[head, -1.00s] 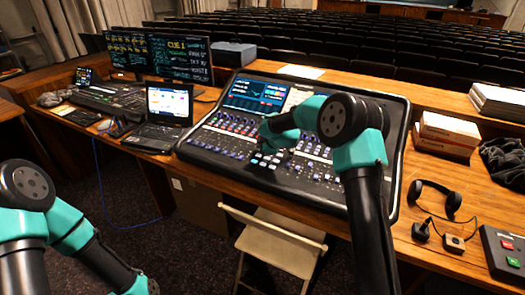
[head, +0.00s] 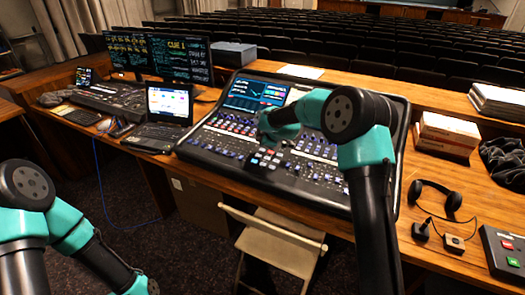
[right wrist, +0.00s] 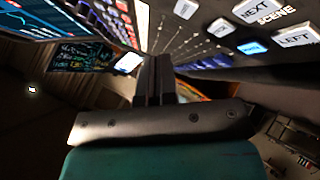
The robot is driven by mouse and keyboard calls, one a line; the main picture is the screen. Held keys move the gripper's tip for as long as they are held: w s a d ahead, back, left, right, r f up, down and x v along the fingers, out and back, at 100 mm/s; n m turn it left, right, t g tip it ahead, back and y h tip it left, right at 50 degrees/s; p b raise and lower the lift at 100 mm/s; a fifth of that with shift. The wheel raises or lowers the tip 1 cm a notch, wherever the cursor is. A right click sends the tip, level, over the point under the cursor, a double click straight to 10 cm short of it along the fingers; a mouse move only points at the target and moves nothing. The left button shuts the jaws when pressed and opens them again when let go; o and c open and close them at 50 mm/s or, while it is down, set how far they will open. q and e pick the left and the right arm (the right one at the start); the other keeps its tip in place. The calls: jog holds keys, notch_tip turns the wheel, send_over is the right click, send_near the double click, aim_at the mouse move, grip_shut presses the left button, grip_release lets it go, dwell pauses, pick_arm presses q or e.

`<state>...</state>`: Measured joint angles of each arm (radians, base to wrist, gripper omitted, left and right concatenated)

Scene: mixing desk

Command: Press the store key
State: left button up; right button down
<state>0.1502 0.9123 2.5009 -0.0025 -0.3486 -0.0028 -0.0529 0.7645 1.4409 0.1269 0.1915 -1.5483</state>
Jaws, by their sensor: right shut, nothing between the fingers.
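The mixing desk (head: 215,150) has a block of large keys (head: 266,158) at its near middle. No key can be read as store in either view. The right wrist view shows a white NEXT SCENE key (right wrist: 263,12), a LEFT key (right wrist: 296,36) and a lit blue key (right wrist: 252,48) on the panel. My right gripper (right wrist: 155,62) is shut and empty, its fingertips close to the panel; whether they touch it is unclear. In the head view my right wrist (head: 280,122) is over the desk and hides part of it. My left gripper is out of view; only its arm shows at lower left.
A laptop (head: 167,115) stands left of the desk. Headphones (head: 434,197), a small button box (head: 454,243) and a console with red and green buttons (head: 505,255) lie at the right. A folding chair (head: 275,240) stands in front.

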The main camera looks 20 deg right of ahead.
jog(key=shift+s+a+r, duration=0.1)
jog(key=shift+r, duration=1.2)
